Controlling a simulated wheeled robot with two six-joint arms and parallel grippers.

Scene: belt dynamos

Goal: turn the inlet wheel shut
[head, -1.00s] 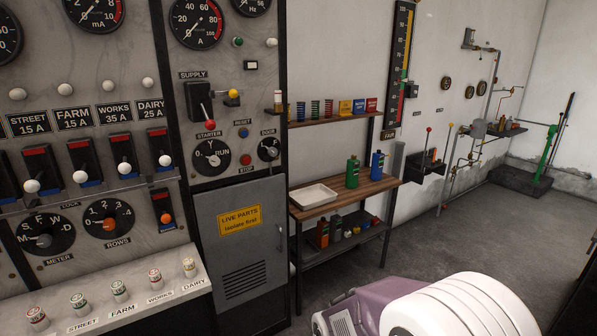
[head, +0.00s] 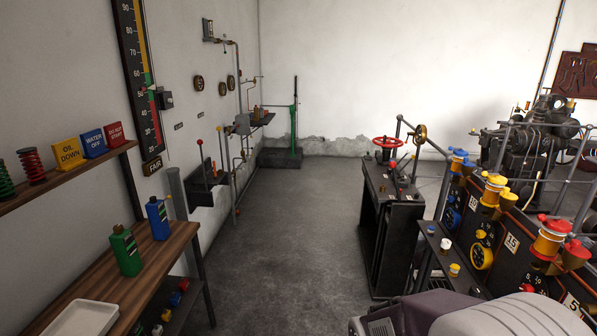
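A red handwheel (head: 388,142) lies roughly flat on top of a dark stand (head: 395,200) right of the middle. A brass-coloured wheel (head: 420,134) stands more upright just right of it, by a grey rail. I cannot tell from any label which one is the inlet wheel, nor how far either is turned. Neither of my grippers shows in the head view.
A wooden shelf table (head: 165,255) with green and blue bottles stands at left. Dark panels with yellow and red fittings (head: 482,256) run along the right. Machinery (head: 535,135) stands behind them.

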